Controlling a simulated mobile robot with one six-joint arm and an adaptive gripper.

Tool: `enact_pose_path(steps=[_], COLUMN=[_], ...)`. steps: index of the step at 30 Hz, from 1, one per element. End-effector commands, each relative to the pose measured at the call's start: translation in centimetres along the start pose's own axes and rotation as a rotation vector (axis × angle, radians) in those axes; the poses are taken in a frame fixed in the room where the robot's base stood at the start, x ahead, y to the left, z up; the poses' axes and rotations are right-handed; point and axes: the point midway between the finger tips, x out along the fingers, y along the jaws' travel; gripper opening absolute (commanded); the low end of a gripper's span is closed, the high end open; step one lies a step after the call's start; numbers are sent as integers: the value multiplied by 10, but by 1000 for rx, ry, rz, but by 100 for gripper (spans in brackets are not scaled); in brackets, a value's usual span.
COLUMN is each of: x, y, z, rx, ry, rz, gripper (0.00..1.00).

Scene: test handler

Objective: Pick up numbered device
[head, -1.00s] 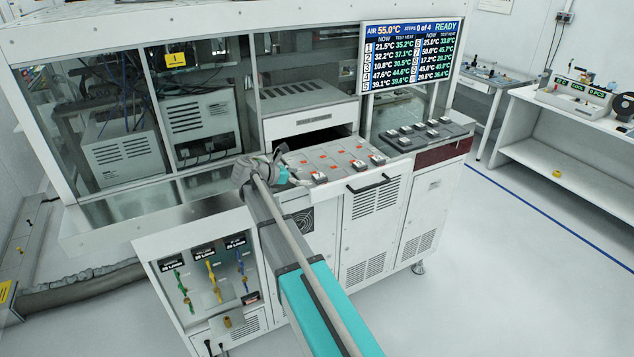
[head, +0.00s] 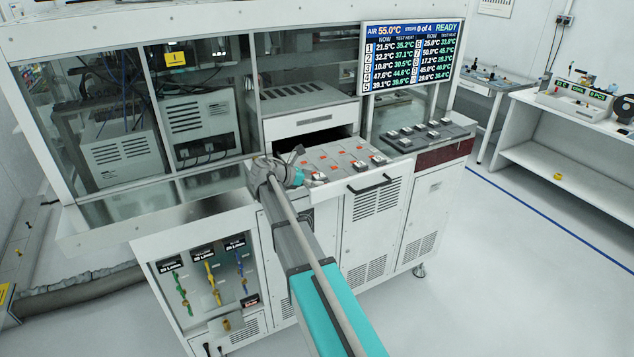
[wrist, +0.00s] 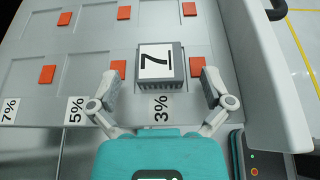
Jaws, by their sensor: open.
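A small grey block device labelled 7 (wrist: 160,68) sits on the tray in the wrist view, next to a 3% label. My gripper (wrist: 159,90) is open, with one finger on each side of the device and visible gaps between. In the head view my gripper (head: 300,165) is low over the left part of the pulled-out tray (head: 325,153). Several small devices sit along the tray's front edge, including one at its right (head: 378,160). The fingertips are too small to make out there.
Orange squares (wrist: 118,68) mark the tray's slots. A raised tray front with a black handle (wrist: 276,10) stands at the right of the wrist view. In the head view, a dark rack with several devices (head: 425,134) is to the right, under the readout screen (head: 410,55).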

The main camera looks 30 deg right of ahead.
Motion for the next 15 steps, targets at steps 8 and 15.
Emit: enact_pose_path(steps=[8, 15], x=[0, 0], y=[0, 0], z=[0, 0], rx=[0, 0], ry=[0, 0], rz=[0, 0], gripper=[100, 98])
